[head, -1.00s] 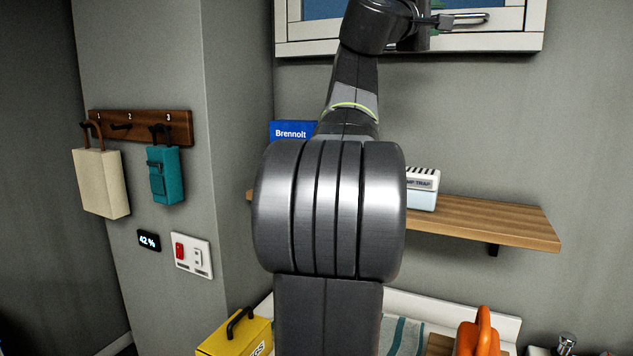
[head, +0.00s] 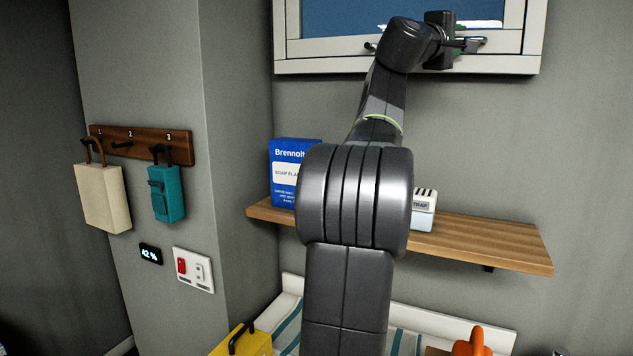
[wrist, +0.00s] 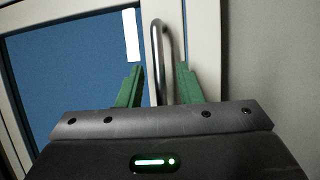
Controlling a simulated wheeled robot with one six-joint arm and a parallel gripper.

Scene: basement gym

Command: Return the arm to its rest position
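My gripper (head: 470,45) is raised at the end of my arm, in front of the lower right of the window (head: 330,52). In the wrist view my gripper (wrist: 159,78) is open, with its two green fingers apart. A curved metal handle (wrist: 156,40) on the light window frame shows between the fingers. I see no finger closed on it, and I cannot tell how far beyond the fingertips it is. My arm crosses the middle of the head view and hides part of the shelf.
A wooden shelf (head: 490,242) holds a blue Brennolt box (head: 285,190) and a white box (head: 424,213). A hook board (head: 120,139) holds a cream bag (head: 102,197) and a teal bag (head: 166,195). A yellow toolbox (head: 252,345) and an orange object (head: 470,346) are below.

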